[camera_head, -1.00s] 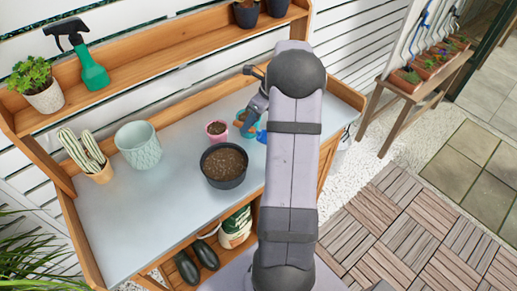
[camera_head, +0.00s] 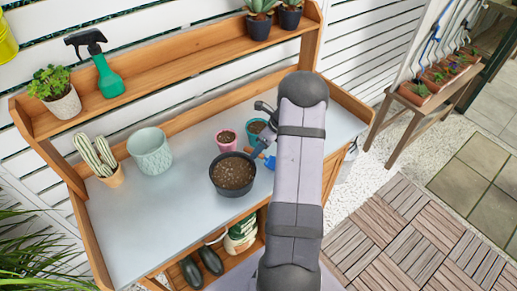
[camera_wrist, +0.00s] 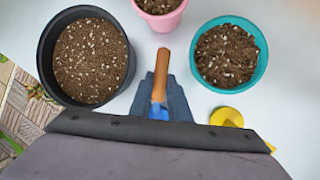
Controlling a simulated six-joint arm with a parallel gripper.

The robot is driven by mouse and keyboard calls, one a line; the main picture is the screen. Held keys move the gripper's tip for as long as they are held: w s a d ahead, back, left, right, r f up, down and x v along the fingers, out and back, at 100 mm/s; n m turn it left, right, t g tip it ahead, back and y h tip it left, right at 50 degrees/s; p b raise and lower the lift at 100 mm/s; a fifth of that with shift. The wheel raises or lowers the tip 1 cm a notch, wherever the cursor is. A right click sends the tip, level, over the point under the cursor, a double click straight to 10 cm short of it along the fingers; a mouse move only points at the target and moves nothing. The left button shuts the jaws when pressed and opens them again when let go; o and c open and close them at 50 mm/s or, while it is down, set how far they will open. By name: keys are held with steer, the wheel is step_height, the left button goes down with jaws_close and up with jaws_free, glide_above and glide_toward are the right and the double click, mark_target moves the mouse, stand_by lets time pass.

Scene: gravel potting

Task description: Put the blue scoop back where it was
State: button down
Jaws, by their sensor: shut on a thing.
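The blue scoop has a wooden handle (camera_wrist: 161,75), and a bit of its blue part (camera_wrist: 158,111) shows in the wrist view. In the head view its blue end (camera_head: 270,162) shows beside my arm. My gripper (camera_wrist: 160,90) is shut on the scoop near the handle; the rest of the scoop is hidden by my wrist. In the head view my gripper (camera_head: 258,151) is between the black pot and the teal pot. I cannot tell whether the scoop touches the bench.
The black pot (camera_wrist: 127,80) of soil is left of my gripper, the pink pot (camera_wrist: 161,20) beyond it, the teal pot (camera_wrist: 264,62) to the right. A yellow object (camera_wrist: 227,117) lies at right, partly hidden.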

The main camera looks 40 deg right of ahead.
steer(key=shift+f, duration=0.15)
steer(key=c, duration=1.7)
jaws_free()
steer(key=shift+o, duration=0.2)
